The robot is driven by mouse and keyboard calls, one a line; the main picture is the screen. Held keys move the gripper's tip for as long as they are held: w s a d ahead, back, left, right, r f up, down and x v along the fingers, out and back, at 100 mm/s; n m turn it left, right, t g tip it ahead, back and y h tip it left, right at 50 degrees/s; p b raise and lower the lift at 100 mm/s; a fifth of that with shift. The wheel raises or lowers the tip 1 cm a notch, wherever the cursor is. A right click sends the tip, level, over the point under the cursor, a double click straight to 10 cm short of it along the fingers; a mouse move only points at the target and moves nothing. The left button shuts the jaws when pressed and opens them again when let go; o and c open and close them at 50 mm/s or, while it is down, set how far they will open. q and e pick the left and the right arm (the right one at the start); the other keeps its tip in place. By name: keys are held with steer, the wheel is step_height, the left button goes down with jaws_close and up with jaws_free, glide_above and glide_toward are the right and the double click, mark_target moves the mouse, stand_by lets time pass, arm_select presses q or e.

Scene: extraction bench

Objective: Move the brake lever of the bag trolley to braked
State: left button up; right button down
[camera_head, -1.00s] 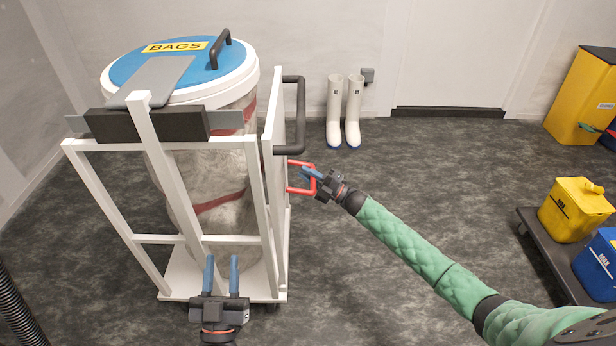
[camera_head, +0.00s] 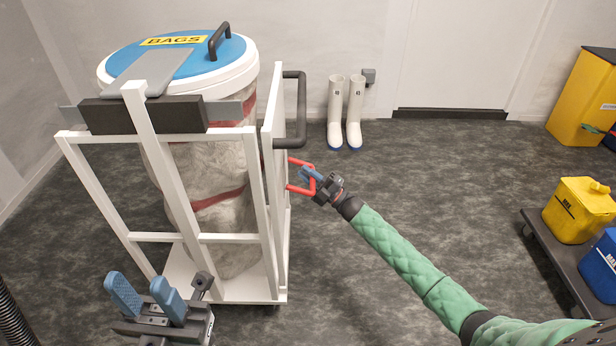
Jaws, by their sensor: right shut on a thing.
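The bag trolley (camera_head: 262,222) is a white frame holding a bag with a blue round lid (camera_head: 180,58) marked BAGS. The red brake lever (camera_head: 300,189) sticks out from the trolley's right side, below the black push handle (camera_head: 299,112). My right gripper (camera_head: 311,178) is shut on the red brake lever at its outer end. Its fingers hide part of the lever. My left gripper (camera_head: 146,298) is open and empty, in front of the trolley's lower front at the bottom left of the view.
White boots (camera_head: 345,112) stand by the back wall. A yellow bin (camera_head: 582,100) stands at the far right. A low dark trolley (camera_head: 552,252) with yellow (camera_head: 578,212) and blue containers is at the right. The floor between is clear.

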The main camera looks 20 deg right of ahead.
steer(key=shift+a+f+m+t+b, duration=0.1)
steer(key=shift+f+m+t+b, duration=0.2)
steer(key=shift+t+b, duration=0.15)
stand_by(0.6)
steer(key=c, duration=1.4)
jaws_free()
steer(key=shift+o, duration=0.2)
steer(key=shift+r, duration=0.1)
steer(key=v, duration=0.8)
steer(key=shift+w, duration=0.1)
steer(key=shift+a, duration=0.15)
